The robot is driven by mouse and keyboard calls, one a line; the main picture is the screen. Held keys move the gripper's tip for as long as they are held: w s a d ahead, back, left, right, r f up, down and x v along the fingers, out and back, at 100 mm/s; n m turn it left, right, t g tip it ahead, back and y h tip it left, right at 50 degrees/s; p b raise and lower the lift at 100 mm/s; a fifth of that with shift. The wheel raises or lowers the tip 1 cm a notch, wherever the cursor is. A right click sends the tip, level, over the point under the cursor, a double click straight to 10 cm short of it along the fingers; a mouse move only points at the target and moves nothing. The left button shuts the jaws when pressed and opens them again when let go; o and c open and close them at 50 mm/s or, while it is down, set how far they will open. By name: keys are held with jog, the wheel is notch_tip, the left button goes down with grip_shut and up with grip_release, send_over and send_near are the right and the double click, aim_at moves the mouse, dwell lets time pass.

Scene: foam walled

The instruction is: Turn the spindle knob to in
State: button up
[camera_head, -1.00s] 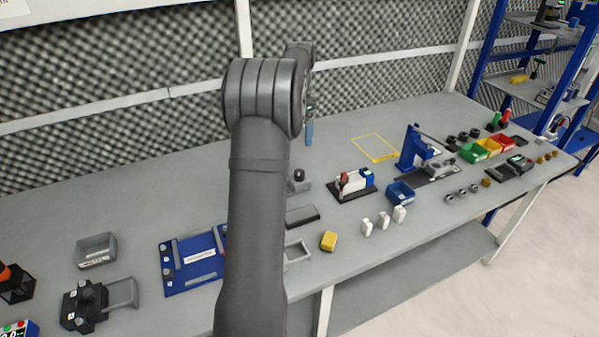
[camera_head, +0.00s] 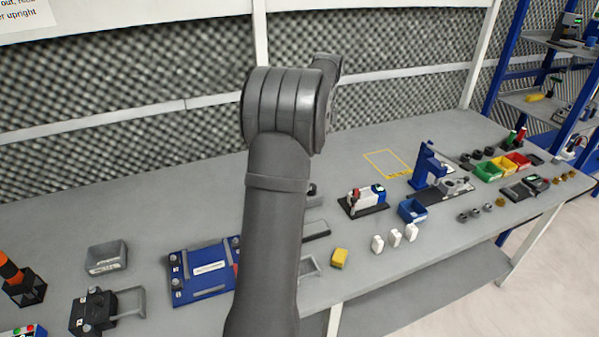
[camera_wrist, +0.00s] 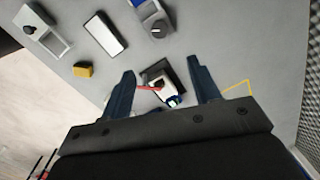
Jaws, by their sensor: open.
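No part is readably marked as the spindle knob. A small white-and-blue device with a red lever (camera_head: 366,201) stands on a dark base on the bench; it also shows in the wrist view (camera_wrist: 170,97). A black round knob (camera_wrist: 157,29) sits on a grey block at the top of the wrist view; in the head view my arm partly covers that block. Another black knob (camera_wrist: 30,29) sits on a grey frame at the upper left. My gripper (camera_wrist: 161,68) is open and empty, its fingers appearing either side of the white-and-blue device. My arm hides the gripper in the head view.
A yellow block (camera_head: 339,258), several white blocks (camera_head: 396,238) and a blue bin (camera_head: 412,211) are nearby. A blue press (camera_head: 428,165) stands to the right. A blue plate fixture (camera_head: 205,272) lies left of my arm. The yellow-outlined area (camera_head: 385,158) is clear.

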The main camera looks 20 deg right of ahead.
jog(key=s+d+f+m+t, duration=0.1)
jog(key=s+f+m+t, duration=0.3)
jog(key=m, duration=0.8)
jog(key=shift+g+y, duration=0.3)
jog(key=shift+g, duration=0.1)
jog(key=x, duration=1.5)
jog(key=shift+s, duration=0.25)
jog(key=shift+c, duration=0.3)
jog(key=c, duration=0.9)
